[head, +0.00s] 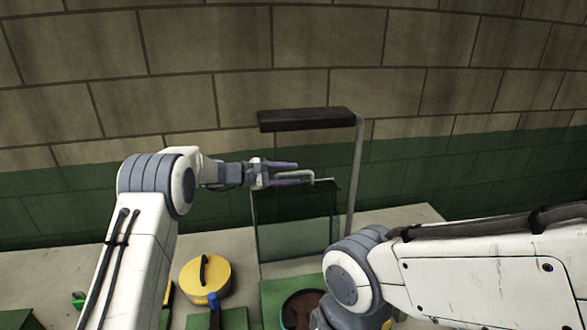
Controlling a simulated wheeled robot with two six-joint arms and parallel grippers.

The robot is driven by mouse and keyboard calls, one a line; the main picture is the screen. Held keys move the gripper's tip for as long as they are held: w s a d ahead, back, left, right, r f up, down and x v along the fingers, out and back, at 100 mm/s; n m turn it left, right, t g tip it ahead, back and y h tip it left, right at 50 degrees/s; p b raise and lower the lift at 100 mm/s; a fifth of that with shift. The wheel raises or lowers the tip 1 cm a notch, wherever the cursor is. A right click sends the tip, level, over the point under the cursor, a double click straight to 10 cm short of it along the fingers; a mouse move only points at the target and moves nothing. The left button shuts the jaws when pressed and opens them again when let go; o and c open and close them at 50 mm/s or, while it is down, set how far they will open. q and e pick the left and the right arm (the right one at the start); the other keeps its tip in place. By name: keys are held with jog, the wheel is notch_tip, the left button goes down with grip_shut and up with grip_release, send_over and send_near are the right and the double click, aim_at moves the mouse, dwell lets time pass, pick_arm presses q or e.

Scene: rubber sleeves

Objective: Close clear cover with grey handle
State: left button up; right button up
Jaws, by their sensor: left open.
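The clear cover (292,240) stands raised, close to upright, at the back of the table in the middle of the head view. Its see-through panel has a dark upper part. A thin light grey handle (314,177) shows at its top edge. My left gripper (298,173) is open at this top edge, pointing right. Its two purple-grey fingers lie above and below part of the handle; I cannot tell whether they touch it. My right arm comes in from the right, and its gripper is not in view.
A black lamp head (305,119) on a grey post (354,180) stands just behind and right of the cover. A yellow round lid (205,279) with a black handle lies front left. A green-edged container with a dark round inside (300,309) sits below the cover. A brick wall (460,95) closes the back.

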pick_arm(q)
jog(key=shift+w+d+f, duration=0.2)
jog(key=shift+w+d, duration=0.05)
jog(key=shift+d, duration=0.3)
grip_shut()
dwell(1.1)
